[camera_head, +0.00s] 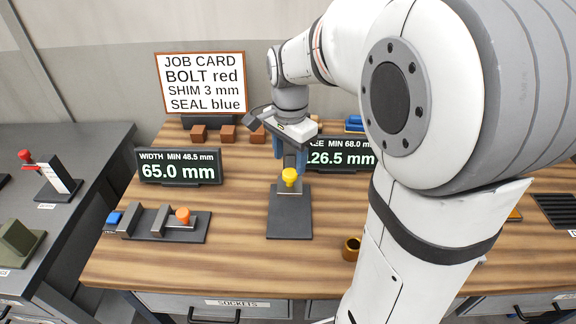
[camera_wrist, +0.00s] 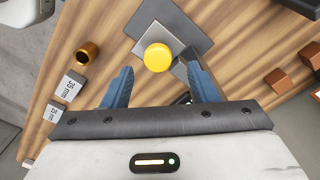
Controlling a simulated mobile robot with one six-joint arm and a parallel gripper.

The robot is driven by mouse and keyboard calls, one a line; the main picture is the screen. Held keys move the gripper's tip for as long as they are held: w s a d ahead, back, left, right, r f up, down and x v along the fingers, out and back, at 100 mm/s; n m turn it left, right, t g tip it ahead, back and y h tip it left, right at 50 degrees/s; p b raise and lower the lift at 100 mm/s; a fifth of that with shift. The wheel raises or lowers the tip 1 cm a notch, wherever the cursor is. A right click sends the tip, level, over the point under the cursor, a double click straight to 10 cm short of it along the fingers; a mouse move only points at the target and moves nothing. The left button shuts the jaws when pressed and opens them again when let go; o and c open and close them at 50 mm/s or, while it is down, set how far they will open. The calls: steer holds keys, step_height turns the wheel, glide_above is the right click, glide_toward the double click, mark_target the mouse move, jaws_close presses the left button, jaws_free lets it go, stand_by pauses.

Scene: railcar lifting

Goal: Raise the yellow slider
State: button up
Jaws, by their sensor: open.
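The yellow slider (camera_head: 289,177) is a small knob on a dark upright post with a dark base plate (camera_head: 290,222) on the wooden table. In the wrist view the yellow slider (camera_wrist: 158,57) shows from above, centred between and a little beyond the two blue fingertips. My gripper (camera_head: 290,150) is open and hangs just above and behind the knob in the head view. In the wrist view my gripper (camera_wrist: 160,82) has its fingers apart, with no visible contact with the knob. Part of the post is hidden behind the knob.
A display (camera_head: 180,166) reads 65.0 mm; another (camera_head: 342,154), partly hidden, reads 126.5 mm. A job card (camera_head: 201,82) stands behind brown blocks (camera_head: 228,133). A gauge with an orange knob (camera_head: 183,215) sits left. A brass cup (camera_head: 351,248) stands front right.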

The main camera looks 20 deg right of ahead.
mark_target(290, 172)
step_height(290, 172, up, 4)
steer(key=shift+r, duration=0.1)
stand_by(0.4)
steer(key=s+f+n+t, duration=0.3)
steer(key=s+f+n, duration=0.1)
steer(key=s+n, duration=0.8)
steer(key=shift+s+a+n, duration=0.3)
steer(key=shift+s+a, duration=0.15)
steer(key=shift+s, duration=0.9)
steer(key=shift+f, duration=0.1)
